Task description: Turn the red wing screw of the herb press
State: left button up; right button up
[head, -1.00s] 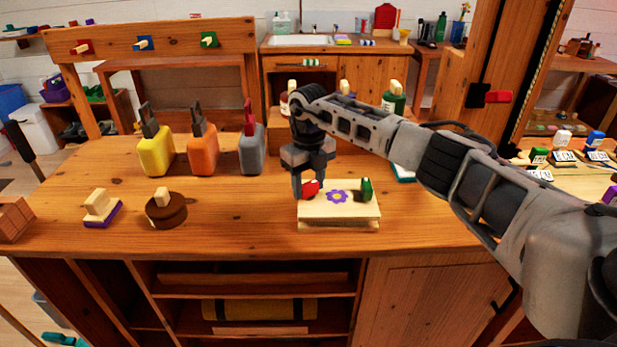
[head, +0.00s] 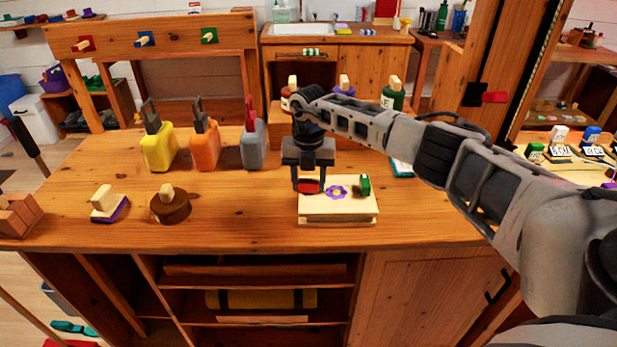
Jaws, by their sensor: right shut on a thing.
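The herb press (head: 338,213) is a pale wooden block with a purple flower on top, near the front of the wooden workbench. Its red wing screw (head: 309,186) is at the top left, partly hidden by my gripper. A green wing screw (head: 365,185) stands at the top right. My right gripper (head: 309,187) points down from above and is shut on the red wing screw, one finger on each side. My left gripper is not in view.
A round brown block with a knob (head: 170,207) and a purple-based stamp (head: 108,204) lie left of the press. Yellow (head: 158,150), orange (head: 205,150) and grey (head: 253,150) bottles stand behind. The bench (head: 240,215) is clear just left of the press.

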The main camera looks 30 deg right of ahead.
aim_at(308, 181)
dwell(0.5)
jog(key=o, duration=1)
jog(key=shift+r, duration=0.1)
notch_tip(308, 181, up, 16)
jog(key=shift+f+b, duration=0.1)
jog(key=shift+b, duration=0.7)
